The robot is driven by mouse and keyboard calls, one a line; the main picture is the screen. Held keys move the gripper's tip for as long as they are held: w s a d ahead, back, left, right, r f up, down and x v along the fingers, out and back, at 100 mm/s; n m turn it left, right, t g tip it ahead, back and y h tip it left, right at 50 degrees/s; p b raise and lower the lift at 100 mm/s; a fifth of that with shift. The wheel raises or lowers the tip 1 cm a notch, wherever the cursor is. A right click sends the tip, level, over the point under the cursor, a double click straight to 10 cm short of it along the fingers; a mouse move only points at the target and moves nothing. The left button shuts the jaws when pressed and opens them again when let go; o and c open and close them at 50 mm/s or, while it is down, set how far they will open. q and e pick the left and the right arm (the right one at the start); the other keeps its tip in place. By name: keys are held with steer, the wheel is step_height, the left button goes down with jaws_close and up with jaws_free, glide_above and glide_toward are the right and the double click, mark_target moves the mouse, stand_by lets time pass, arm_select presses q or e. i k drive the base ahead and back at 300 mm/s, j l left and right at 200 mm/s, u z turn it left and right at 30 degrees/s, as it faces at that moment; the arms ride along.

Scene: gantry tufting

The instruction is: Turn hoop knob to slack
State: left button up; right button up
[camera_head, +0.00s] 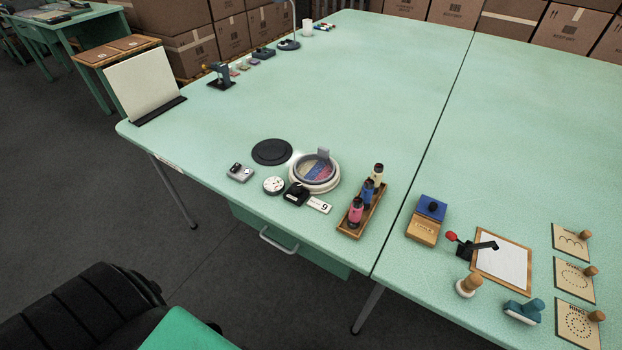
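The round hoop (316,184) lies on the near part of the green table, left of the seam. It has a pale rim and a coloured striped face inside. A small grey upright piece (323,154) stands at its far edge; I cannot tell whether this is the hoop knob. The knob's setting is too small to read. Neither of my grippers is in view, and nothing is touching the hoop.
A black disc (271,152), a white round dial (273,185), a black device (296,194) and a number card (319,205) crowd the hoop. A wooden rack (362,211) with several spools stands to its right. The table's middle (350,90) is clear.

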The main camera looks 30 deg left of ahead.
mark_target(297, 188)
steer(key=l+u, duration=0.85)
steer(key=l, duration=0.15)
